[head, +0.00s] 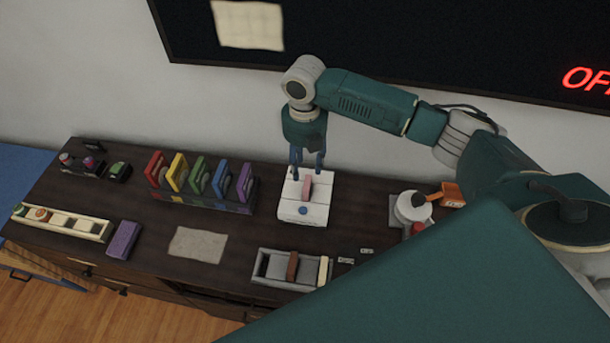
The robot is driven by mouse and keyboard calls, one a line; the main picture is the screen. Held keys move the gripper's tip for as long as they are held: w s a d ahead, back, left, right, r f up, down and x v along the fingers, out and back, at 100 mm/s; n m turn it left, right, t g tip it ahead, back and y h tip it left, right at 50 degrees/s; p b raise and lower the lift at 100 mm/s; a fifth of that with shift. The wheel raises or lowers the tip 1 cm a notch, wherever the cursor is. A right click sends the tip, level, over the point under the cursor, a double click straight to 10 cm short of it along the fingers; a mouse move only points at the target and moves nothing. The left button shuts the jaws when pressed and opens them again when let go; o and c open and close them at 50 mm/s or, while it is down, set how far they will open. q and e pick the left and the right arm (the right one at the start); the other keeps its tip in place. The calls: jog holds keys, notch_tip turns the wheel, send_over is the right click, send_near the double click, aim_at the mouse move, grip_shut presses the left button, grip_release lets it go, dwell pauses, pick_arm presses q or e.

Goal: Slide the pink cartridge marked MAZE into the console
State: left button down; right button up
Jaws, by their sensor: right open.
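The white console (303,208) stands on the dark wooden cabinet near the middle of the head view. A pink cartridge (307,187) stands upright at the console's top; its marking is too small to read, and I cannot tell how deep it sits. My right gripper (307,163) hangs fingers down just behind and above the console. Its fingers are open, with a gap between them, and it appears to hold nothing. My left gripper is not in view.
A rack (200,194) of red, yellow, green and blue cartridges stands left of the console. A grey tray (270,281) with a brown piece lies in front. A white round pot (412,207) stands to the right. A purple box (122,240) lies at left. The wall screen (380,40) is behind.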

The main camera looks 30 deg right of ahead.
jog(key=shift+r, duration=1.7)
